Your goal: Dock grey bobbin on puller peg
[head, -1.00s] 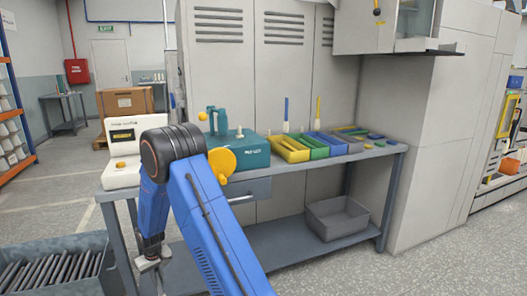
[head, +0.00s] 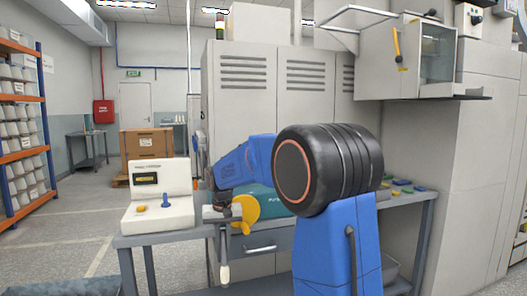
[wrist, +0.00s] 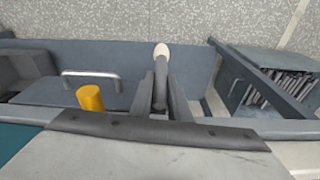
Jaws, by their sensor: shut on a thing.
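A slim grey bobbin (wrist: 160,78) with a cream tip is between the fingers of my gripper (wrist: 167,100) in the wrist view. In the head view my gripper (head: 222,225) is at the bench's front edge, and the bobbin (head: 224,262) hangs down below it, roughly upright. The teal puller (head: 258,201) is on the bench behind my arm, which hides most of it. Its yellow wheel (head: 246,208) shows just right of my gripper. The puller peg is hidden in the head view and I cannot make it out in the wrist view.
A cream device (head: 160,217) with a display stands at the bench's left end. A drawer handle (head: 262,249) sticks out under the bench top. In the wrist view a bin of dark rods (wrist: 285,85) lies right. A wall cabinet (head: 405,60) hangs at upper right.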

